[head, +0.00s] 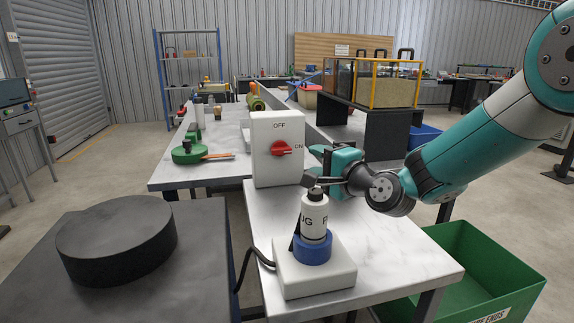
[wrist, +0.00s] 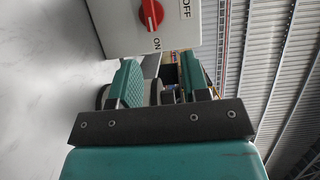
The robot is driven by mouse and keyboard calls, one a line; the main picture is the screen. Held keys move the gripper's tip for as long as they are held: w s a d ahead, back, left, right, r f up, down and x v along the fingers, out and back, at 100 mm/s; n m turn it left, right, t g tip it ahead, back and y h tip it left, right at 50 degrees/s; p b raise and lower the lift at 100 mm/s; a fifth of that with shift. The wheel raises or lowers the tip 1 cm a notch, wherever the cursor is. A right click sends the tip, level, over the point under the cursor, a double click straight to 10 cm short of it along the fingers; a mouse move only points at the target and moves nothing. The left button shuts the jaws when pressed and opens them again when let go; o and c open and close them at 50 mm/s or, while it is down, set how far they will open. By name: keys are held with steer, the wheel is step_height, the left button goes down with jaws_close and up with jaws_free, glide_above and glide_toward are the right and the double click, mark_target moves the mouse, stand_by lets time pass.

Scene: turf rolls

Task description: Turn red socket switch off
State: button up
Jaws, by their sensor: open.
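A white switch box (head: 262,170) stands upright on the bench, with a red rotary knob (head: 281,148) on its front face. OFF is printed above the knob and ON to its right; the knob's bar lies sideways, towards ON. In the wrist view the knob (wrist: 151,14) is cut by the top edge, with its bar towards ON. My gripper (head: 322,160) is just right of the box, apart from the knob. In the wrist view my gripper (wrist: 160,85) has its two teal fingers apart with nothing clearly held between them; the box is beyond them.
A white plug (head: 314,218) with a blue collar stands in a white socket base (head: 316,275) in front of the box, a black cable running off left. A black disc (head: 118,240) lies on the dark table at left. A green bin (head: 480,270) is at lower right.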

mark_target(284, 152)
steer(key=x, duration=0.4)
steer(key=f+x, duration=0.1)
steer(key=x, duration=0.3)
steer(key=p+x, duration=0.1)
steer(key=x, duration=0.3)
steer(key=shift+w+a+f, duration=0.1)
steer(key=shift+f, duration=0.3)
steer(key=shift+c, duration=0.2)
jaws_close()
